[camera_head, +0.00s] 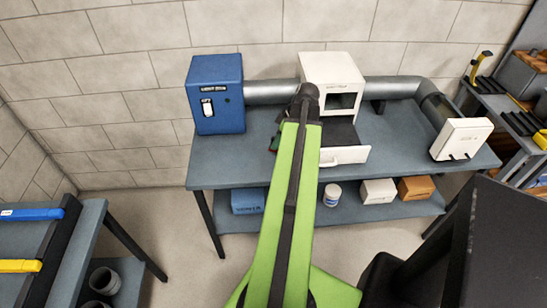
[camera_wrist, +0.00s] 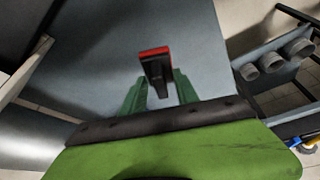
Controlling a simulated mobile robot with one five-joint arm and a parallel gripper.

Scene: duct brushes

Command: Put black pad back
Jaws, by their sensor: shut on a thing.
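In the wrist view, my gripper (camera_wrist: 160,92) has its green fingers shut on a small black piece with a red end (camera_wrist: 156,68). This may be the black pad; its full shape is hidden. The piece is over the blue-grey bench top, and I cannot tell whether it touches it. In the head view, my green arm reaches over the bench and hides most of the gripper. A white box (camera_head: 312,68) with a front opening stands on the bench. A dark drawer with a white front (camera_head: 350,155) is pulled out below that opening, just right of my arm.
A blue switch box (camera_head: 216,97) stands left on the bench (camera_head: 400,125). Grey duct (camera_head: 270,92) joins it to the white box and runs right to a white outlet (camera_head: 462,138). A rack of tools stands at right; a side table with blue and yellow brushes (camera_head: 30,213) at left.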

